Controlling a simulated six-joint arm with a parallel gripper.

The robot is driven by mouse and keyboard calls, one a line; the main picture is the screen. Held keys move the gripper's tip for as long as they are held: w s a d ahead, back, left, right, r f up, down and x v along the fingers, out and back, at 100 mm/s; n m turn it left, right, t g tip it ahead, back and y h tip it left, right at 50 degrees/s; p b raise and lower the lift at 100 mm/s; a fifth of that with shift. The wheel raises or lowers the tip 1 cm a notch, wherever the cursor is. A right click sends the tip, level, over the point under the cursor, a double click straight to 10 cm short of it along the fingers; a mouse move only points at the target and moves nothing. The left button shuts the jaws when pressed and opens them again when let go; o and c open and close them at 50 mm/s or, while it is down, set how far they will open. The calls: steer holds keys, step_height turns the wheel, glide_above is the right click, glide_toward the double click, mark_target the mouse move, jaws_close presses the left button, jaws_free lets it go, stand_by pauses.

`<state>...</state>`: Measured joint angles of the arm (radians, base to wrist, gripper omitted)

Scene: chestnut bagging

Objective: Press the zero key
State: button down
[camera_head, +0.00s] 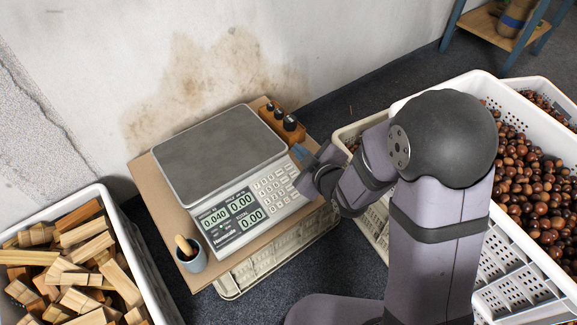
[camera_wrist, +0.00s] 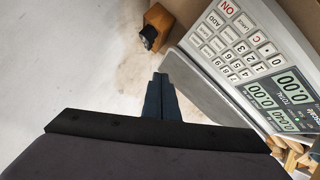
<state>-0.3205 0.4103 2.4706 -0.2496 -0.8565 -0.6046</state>
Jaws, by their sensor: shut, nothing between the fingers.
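The white scale's keypad (camera_head: 273,188) lies at the right of its front panel. My gripper (camera_head: 300,152) is shut and empty, at the keypad's upper right end. In the wrist view its fingertips (camera_wrist: 160,78) are together, to the left of the keys and apart from them in the picture.
A grey weighing plate (camera_head: 218,152) tops the scale, empty. A wooden block with dark weights (camera_head: 281,120) stands behind my gripper. A grey cup (camera_head: 192,262) stands at the board's front left. A crate of wood pieces (camera_head: 104,190) is at left; chestnut crates (camera_head: 482,85) are at right.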

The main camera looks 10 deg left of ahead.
steer(key=shift+f, duration=0.15)
steer(key=f+b, duration=0.2)
steer(key=w+a+f+b, duration=0.1)
steer(key=f+b, duration=0.2)
steer(key=w+a+f+b, duration=0.1)
steer(key=f+b, duration=0.1)
steer(key=f, duration=0.1)
stand_by(0.5)
steer(key=shift+f+b, duration=0.2)
steer(key=shift+b, duration=0.1)
stand_by(1.7)
steer(key=shift+w+a+f, duration=0.1)
steer(key=shift+f, duration=0.2)
steer(key=shift+f+b, duration=0.3)
steer(key=shift+b, duration=0.2)
stand_by(0.5)
steer(key=shift+r, duration=0.15)
steer(key=shift+r+p, duration=0.65)
steer(key=shift+p, duration=0.05)
stand_by(0.3)
steer(key=shift+s+d+r+p, duration=0.25)
steer(key=shift+r+p, duration=0.45)
steer(key=shift+r, duration=0.1)
steer(key=shift+s+d+r+p, duration=0.2)
steer(key=shift+r+p, duration=0.45)
steer(key=shift+r, duration=0.1)
steer(key=shift+s+d+r+p, duration=0.25)
steer(key=shift+r+p, duration=0.45)
steer(key=shift+r, duration=0.1)
